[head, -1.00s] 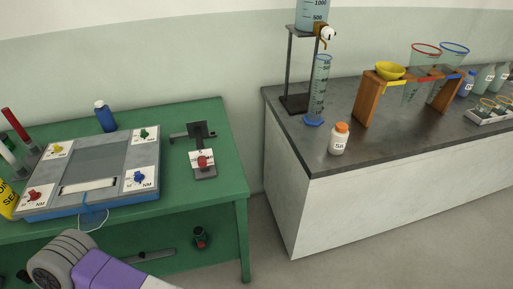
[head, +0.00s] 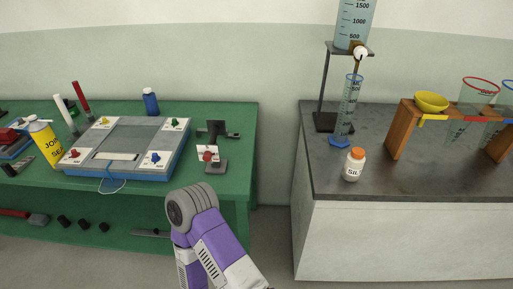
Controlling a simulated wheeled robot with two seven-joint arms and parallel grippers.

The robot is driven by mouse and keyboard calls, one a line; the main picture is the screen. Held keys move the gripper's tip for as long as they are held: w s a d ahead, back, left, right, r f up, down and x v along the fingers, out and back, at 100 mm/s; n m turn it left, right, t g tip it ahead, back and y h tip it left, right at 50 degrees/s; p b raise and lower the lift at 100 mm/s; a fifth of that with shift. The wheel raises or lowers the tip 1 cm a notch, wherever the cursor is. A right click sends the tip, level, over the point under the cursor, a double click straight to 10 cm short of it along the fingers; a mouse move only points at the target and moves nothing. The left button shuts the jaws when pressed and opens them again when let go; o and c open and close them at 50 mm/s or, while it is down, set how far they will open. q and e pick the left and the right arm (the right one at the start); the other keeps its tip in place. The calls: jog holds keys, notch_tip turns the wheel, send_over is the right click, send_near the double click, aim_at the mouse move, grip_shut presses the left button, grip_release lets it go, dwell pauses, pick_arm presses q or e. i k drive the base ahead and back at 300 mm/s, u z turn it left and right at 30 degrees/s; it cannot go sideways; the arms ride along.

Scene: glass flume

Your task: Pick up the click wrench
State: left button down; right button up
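No tool can be named the click wrench with certainty. A red-handled tool (head: 14,213) with a grey end lies on the lower shelf of the green bench at far left, cut by the picture edge. A thin dark bar (head: 150,233) lies on the same shelf farther right, partly hidden by my arm. Either may be a wrench; they are too small to tell. A purple and white link of my arm with a grey ribbed joint rises from the bottom centre. Neither gripper is in view.
The green bench (head: 225,190) carries a grey panel with coloured knobs (head: 140,135), a yellow can (head: 45,143), a blue bottle (head: 151,101) and a dark stand (head: 216,165). Several black cylinders (head: 84,224) are on its shelf. A dark-topped counter (head: 400,180) with glassware stands right.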

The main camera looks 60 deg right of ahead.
aim_at(216, 127)
jog(key=z, duration=1.05)
jog(key=i, duration=0.35)
